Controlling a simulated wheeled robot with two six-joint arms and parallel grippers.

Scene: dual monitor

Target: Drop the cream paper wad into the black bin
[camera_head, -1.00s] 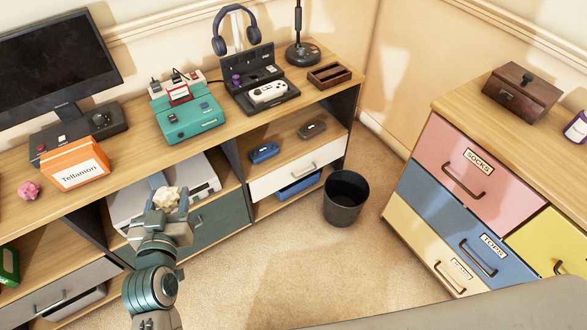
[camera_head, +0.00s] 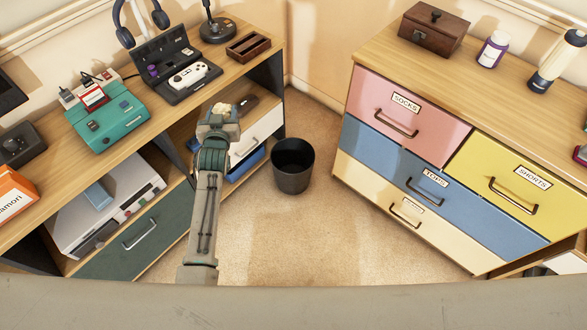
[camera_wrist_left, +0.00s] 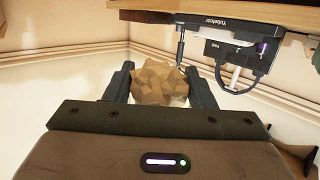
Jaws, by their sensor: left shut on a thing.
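The cream paper wad (camera_head: 222,110) is held in my left gripper (camera_head: 218,116), at the far end of my outstretched arm. In the left wrist view the crumpled wad (camera_wrist_left: 160,83) sits between the two dark fingers of the gripper (camera_wrist_left: 160,85). The black bin (camera_head: 293,168) stands upright on the carpet, to the right of and lower than the gripper in the head view. The gripper is apart from the bin, in front of the desk shelves. The bin's inside looks dark. My right gripper is not in view.
The wooden desk (camera_head: 140,135) on the left holds a teal console (camera_head: 108,122) and a black case (camera_head: 175,70). A dresser (camera_head: 408,100) with coloured drawers stands on the right. Carpet (camera_head: 300,235) is open around the bin's front.

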